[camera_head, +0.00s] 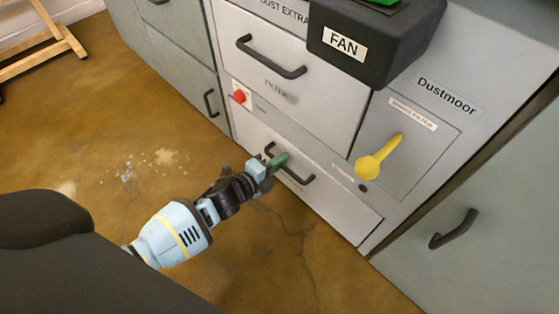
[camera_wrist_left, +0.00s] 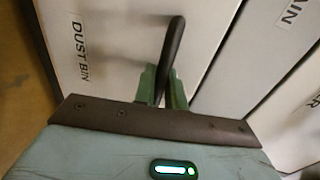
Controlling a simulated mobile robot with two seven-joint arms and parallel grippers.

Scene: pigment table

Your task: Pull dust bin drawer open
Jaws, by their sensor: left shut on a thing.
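The dust bin drawer (camera_head: 330,203) is the low pale grey front of the cabinet in the head view. Its front looks flush with the cabinet face. Its dark bar handle (camera_head: 305,180) is partly covered by my left gripper (camera_head: 277,162), which is shut on it. In the left wrist view the "DUST BIN" label (camera_wrist_left: 80,50) shows on the drawer front (camera_wrist_left: 120,35). The handle (camera_wrist_left: 174,45) runs down between the two green fingers of my left gripper (camera_wrist_left: 162,88). My right gripper is in neither view.
Above is the filter drawer (camera_head: 300,95) with its own handle, and a red knob (camera_head: 239,97) at its lower left. A yellow lever (camera_head: 380,158) and black fan box (camera_head: 375,45) sit to the right.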

